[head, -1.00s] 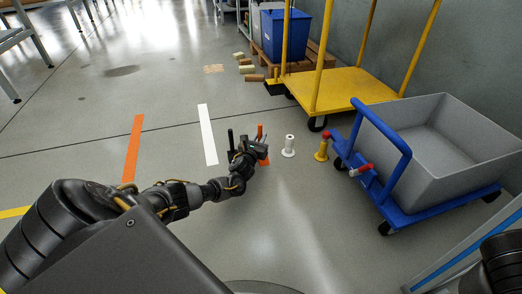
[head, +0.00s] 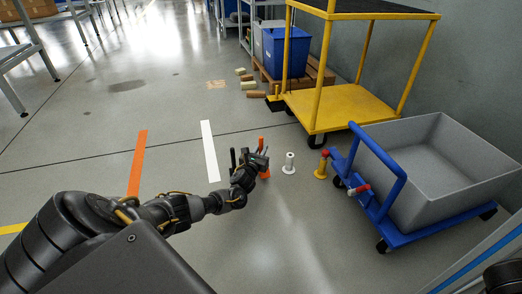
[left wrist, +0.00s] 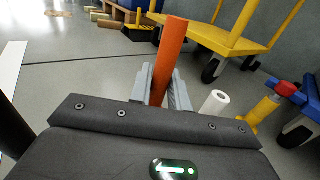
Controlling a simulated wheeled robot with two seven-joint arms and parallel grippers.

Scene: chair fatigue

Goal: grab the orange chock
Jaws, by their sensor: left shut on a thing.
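The orange chock (head: 265,174) is a slim upright post standing on the floor beside a white and a yellow one. My left gripper (head: 260,160) is at it and hides its middle in the head view. In the left wrist view the orange chock (left wrist: 171,55) rises between the two grey fingers (left wrist: 159,88) of my left gripper, which is shut on it. Its lower end is hidden there by the gripper body. My right gripper is not in view.
A white post (head: 289,163) and a yellow post (head: 321,166) stand just right of the orange chock. A blue cart with a grey bin (head: 440,165) and a yellow trolley (head: 340,108) stand further right. The floor on the left is open, with orange and white stripes.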

